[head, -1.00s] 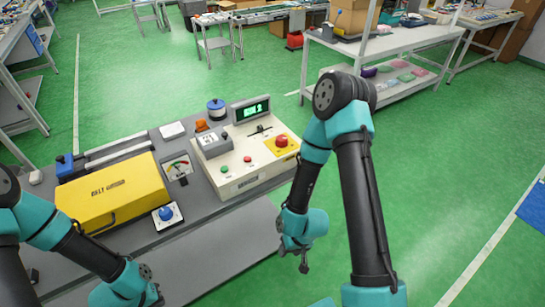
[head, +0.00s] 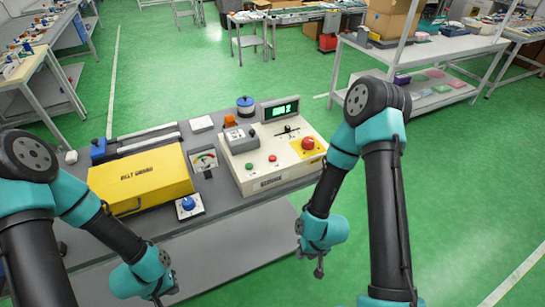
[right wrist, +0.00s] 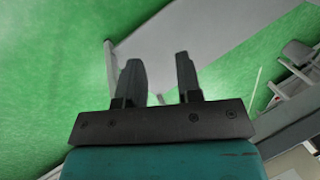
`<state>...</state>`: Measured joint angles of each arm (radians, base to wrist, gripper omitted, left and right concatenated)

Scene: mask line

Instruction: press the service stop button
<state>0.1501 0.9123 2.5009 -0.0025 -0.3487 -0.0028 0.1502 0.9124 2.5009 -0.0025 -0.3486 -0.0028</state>
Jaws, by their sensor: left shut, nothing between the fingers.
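The cream control box (head: 262,185) stands on the grey bench. It carries a large red mushroom button (head: 308,143) on a yellow plate, a small red button (head: 272,158) and a green button (head: 249,167). Their lettering is too small to read, so I cannot tell which is the service stop. My left gripper (head: 158,299) is shut and empty, low in front of the bench at the bottom edge. My right gripper (head: 319,272) hangs in front of and below the control box, apart from it. In the right wrist view its two fingers (right wrist: 158,75) stand apart with nothing between them.
A yellow belt guard (head: 140,183) lies on the bench's left part. A blue knob (head: 188,203), a gauge (head: 204,160), a grey block (head: 240,139) and a green-lit display (head: 281,109) are nearby. Green floor (head: 470,190) is free at right.

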